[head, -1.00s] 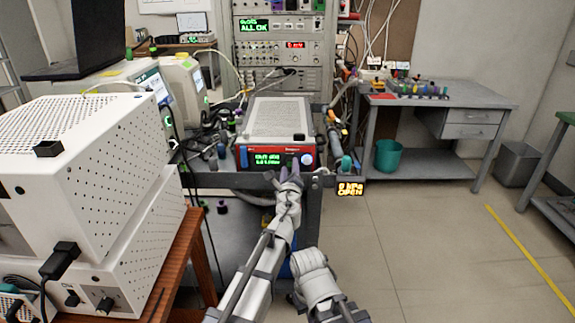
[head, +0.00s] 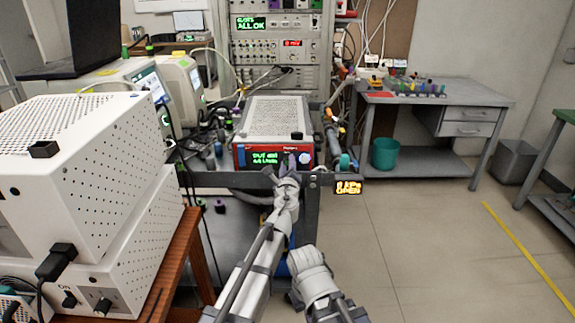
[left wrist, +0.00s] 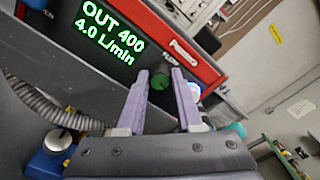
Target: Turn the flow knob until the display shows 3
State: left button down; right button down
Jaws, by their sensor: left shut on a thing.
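The instrument with a red and blue front (head: 272,120) sits on the grey bench in the head view. In the left wrist view its display (left wrist: 108,35) reads "OUT 400" and "4.0 L/min" in green. The same display (head: 265,159) is blurred in the head view. The flow knob (left wrist: 160,82) is dark with a green mark, to the right of the display under a "FLOW" label. My left gripper (left wrist: 159,76) is shut on it, one purple finger on each side; it also shows at the panel in the head view (head: 281,168).
White perforated boxes (head: 90,170) stand close on the left. An amber "OPEN" readout (head: 349,187) hangs right of the instrument.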

pick_arm(q)
jog(key=shift+n, duration=0.4)
jog(key=n, duration=1.1)
dwell(0.5)
jog(key=c, duration=0.8)
grip_release()
jog(key=shift+c, duration=0.2)
